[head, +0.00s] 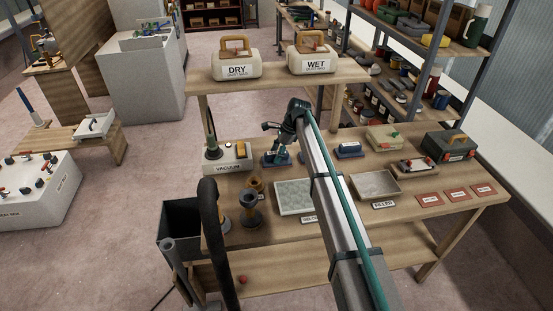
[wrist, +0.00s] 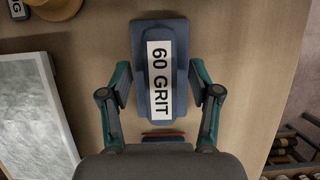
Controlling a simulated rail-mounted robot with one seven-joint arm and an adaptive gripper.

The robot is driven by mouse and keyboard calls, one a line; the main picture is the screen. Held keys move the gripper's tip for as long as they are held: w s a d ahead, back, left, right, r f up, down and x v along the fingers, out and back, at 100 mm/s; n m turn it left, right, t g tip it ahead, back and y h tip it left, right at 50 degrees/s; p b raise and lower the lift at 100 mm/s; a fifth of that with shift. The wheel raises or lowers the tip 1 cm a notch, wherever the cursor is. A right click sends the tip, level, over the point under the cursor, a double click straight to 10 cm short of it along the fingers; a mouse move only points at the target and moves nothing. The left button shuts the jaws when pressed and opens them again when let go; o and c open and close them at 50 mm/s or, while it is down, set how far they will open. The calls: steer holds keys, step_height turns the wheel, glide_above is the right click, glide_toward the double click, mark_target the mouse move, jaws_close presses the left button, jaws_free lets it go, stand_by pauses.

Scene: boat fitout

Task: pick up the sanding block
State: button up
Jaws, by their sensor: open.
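A blue sanding block labelled "60 GRIT" (wrist: 159,30) fills the middle of the wrist view, lying flat on the wooden bench. My gripper (wrist: 160,78) is open, with one finger on each side of the block and a gap to it on both sides. The near end of the block has a thin reddish strip beside it, partly hidden by my gripper. In the head view my gripper (head: 277,146) points down over the blue block (head: 268,161) on the bench. Another blue block (head: 348,149) sits to the right, beyond my arm.
A vacuum box (head: 228,158) stands left of my gripper. In front are a speckled tray (head: 293,197) and a filler tray (head: 375,184). A shelf above carries the DRY (head: 237,66) and WET (head: 315,61) boxes. A toolbox (head: 449,146) sits far right.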

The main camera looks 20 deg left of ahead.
steer(key=shift+f, duration=0.25)
stand_by(0.6)
jaws_close()
